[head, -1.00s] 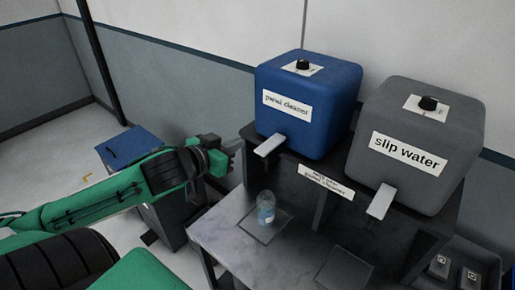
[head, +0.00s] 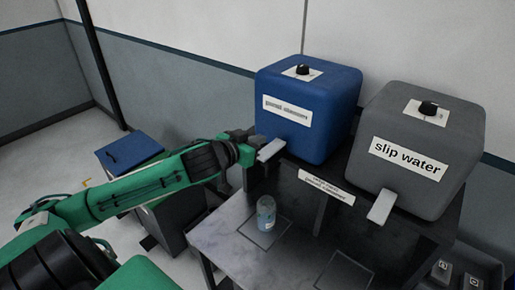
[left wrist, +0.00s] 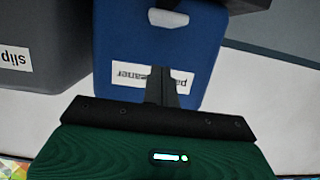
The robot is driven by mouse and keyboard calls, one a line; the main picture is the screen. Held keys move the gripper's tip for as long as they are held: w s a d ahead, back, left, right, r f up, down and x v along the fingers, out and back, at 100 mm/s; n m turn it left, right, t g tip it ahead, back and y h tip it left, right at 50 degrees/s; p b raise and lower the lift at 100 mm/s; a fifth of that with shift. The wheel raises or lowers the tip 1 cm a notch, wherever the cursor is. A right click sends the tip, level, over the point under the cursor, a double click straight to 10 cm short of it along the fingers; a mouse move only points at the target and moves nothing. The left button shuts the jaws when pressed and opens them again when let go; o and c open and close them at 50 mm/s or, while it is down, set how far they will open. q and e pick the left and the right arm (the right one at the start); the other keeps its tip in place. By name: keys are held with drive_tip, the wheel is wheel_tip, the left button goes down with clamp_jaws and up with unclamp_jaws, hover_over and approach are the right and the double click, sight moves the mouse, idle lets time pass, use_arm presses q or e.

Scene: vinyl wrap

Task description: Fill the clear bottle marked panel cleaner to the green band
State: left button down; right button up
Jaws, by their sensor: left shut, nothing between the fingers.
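The clear bottle (head: 266,213) stands upright on a square outlined spot on the dark bench, below the blue panel cleaner tank (head: 318,118). Its lower part looks bluish; its marking, green band and liquid level are too small to read. A pale tap lever (head: 271,150) sticks out from the tank's lower front. My left gripper (head: 250,134) is shut and empty, just left of the lever near the tank's lower left edge. In the left wrist view the shut fingers (left wrist: 161,86) overlap the tank's label (left wrist: 140,77), with the lever (left wrist: 168,18) beyond. My right gripper is not visible.
A grey slip water tank (head: 420,140) with its own lever (head: 381,207) stands to the right, above a second outlined spot (head: 343,275). A small sign (head: 327,186) is on the stand between. A blue-topped cabinet (head: 128,150) stands left of the bench (head: 225,245).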

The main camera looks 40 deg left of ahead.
sight(271, 151)
use_arm(q)
wheel_tip(271, 151, down, 4)
drive_tip(key=shift+w+f+p, duration=0.1)
drive_tip(key=shift+w+p, duration=0.05)
drive_tip(key=shift+p, duration=0.45)
drive_tip(key=f+t+b, duration=0.1)
drive_tip(key=b, duration=0.1)
drive_tip(key=f+t+b, duration=0.1)
drive_tip(key=b, duration=0.2)
drive_tip(key=shift+s+b, duration=0.25)
drive_tip(key=shift+b, duration=0.1)
idle(0.3)
idle(1.1)
idle(1.1)
